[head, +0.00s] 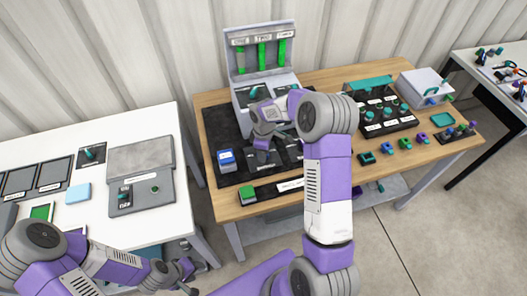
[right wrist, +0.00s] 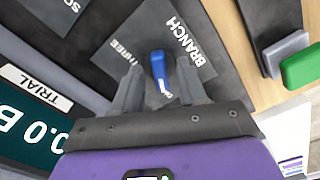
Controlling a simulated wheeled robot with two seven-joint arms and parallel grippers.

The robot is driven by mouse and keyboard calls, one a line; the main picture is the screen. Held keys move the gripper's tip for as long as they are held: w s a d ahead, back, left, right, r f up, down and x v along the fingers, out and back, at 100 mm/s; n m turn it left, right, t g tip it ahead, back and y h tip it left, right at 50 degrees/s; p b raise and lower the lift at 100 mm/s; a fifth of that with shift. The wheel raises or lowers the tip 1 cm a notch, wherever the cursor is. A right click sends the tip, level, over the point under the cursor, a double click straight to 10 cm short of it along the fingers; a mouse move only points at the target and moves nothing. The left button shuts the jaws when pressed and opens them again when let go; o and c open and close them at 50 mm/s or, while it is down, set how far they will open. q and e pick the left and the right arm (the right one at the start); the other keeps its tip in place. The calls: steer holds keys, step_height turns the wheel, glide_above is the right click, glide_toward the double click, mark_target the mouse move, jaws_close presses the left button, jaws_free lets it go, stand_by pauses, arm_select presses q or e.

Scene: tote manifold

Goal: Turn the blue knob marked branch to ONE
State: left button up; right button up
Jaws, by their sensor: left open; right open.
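The blue knob (right wrist: 158,68) sits on a dark grey plate marked BRANCH (right wrist: 185,45) in the right wrist view. A label reading THREE lies to its left; another label by the knob's lower end is mostly hidden. My right gripper (right wrist: 158,80) is open, with one finger on each side of the knob; I cannot tell whether either touches it. In the head view my right gripper (head: 263,153) is over the black panel on the wooden table, and the knob is hidden there. My left gripper (head: 187,276) is open and empty, low beside the white table.
A grey stand with green gauge columns (head: 262,54) rises behind the panel. A blue block (head: 226,160) and a green block (head: 247,194) sit at the panel's left and front. Teal knobs (head: 388,112) and small parts fill the table's right. A white table (head: 85,220) stands left.

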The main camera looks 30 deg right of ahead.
step_height(320, 180, up, 7)
steer(key=shift+r+p, duration=0.2)
steer(key=shift+p, duration=0.25)
stand_by(0.3)
